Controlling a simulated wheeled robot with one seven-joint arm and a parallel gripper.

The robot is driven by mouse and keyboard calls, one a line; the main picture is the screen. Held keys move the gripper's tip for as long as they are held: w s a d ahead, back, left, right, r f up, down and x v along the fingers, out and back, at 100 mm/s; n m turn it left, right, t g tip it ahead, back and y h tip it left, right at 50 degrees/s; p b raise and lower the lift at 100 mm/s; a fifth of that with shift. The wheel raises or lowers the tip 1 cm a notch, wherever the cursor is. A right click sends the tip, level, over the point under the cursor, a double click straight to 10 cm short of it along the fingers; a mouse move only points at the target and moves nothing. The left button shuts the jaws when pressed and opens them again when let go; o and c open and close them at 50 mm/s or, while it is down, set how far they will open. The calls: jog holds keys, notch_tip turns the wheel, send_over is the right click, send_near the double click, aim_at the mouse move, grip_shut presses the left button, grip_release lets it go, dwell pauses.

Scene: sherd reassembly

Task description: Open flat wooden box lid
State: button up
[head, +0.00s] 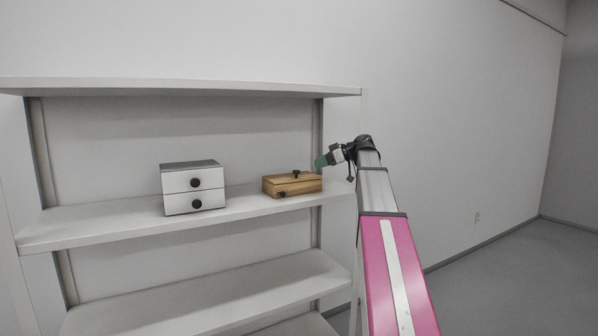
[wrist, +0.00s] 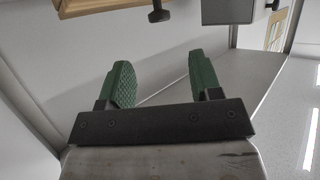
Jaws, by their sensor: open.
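The flat wooden box (head: 296,187) sits on the middle shelf near its right end, with its lid shut. A dark knob (head: 296,173) stands on top of the lid and another dark knob (head: 281,195) is on the front. My gripper (head: 321,162) is just right of and slightly above the box, apart from it as far as I can tell. In the wrist view its two green fingers (wrist: 157,82) are spread apart with nothing between them. The box's edge (wrist: 95,8) and a dark knob (wrist: 158,12) show at the top of the wrist view.
A small white two-drawer unit (head: 193,188) with a grey top and dark knobs stands left of the box. The upper shelf board (head: 180,87) runs above both. A bare stretch of shelf (head: 237,204) lies between them. The lower shelf (head: 205,296) is empty.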

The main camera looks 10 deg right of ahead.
aim_at(296, 171)
jog(key=x, duration=0.9)
jog(key=shift+w+a+f, duration=0.15)
jog(key=shift+a+f, duration=0.05)
jog(key=shift+c, duration=0.3)
grip_shut()
jog(key=shift+r, duration=0.1)
